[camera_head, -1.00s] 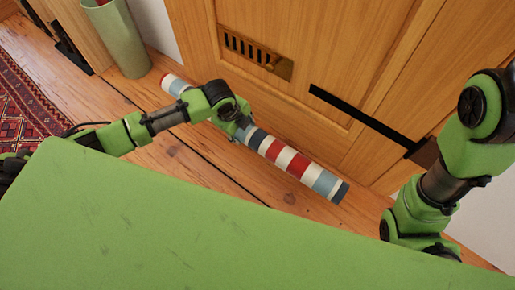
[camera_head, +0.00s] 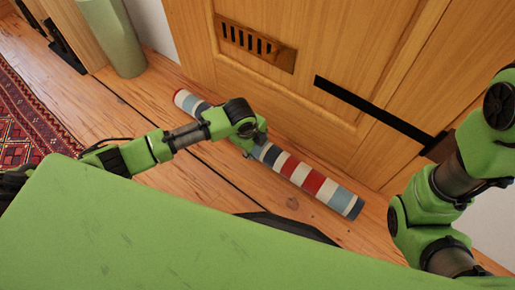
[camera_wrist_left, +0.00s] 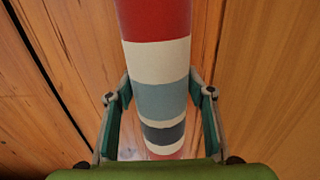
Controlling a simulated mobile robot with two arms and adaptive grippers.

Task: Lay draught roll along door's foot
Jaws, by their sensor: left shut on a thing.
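The draught roll (camera_head: 314,182) is a long striped cylinder in red, white, light blue and navy. It lies lengthwise nearly parallel to the foot of the wooden door (camera_head: 330,50), close in front of it. I cannot tell whether it touches the door or rests fully on the floor. My left gripper (camera_head: 254,148) is shut around the roll near its middle. In the left wrist view the roll (camera_wrist_left: 160,62) runs between the two fingers of my left gripper (camera_wrist_left: 160,110). My right arm shows at the right; its gripper is out of view.
A brass vent plate (camera_head: 256,44) and a black strap (camera_head: 370,107) are on the door. A green cylindrical bin (camera_head: 113,38) stands at the upper left, with a red patterned rug (camera_head: 25,115) at the left. Bare floorboards (camera_head: 190,180) lie in front of the roll.

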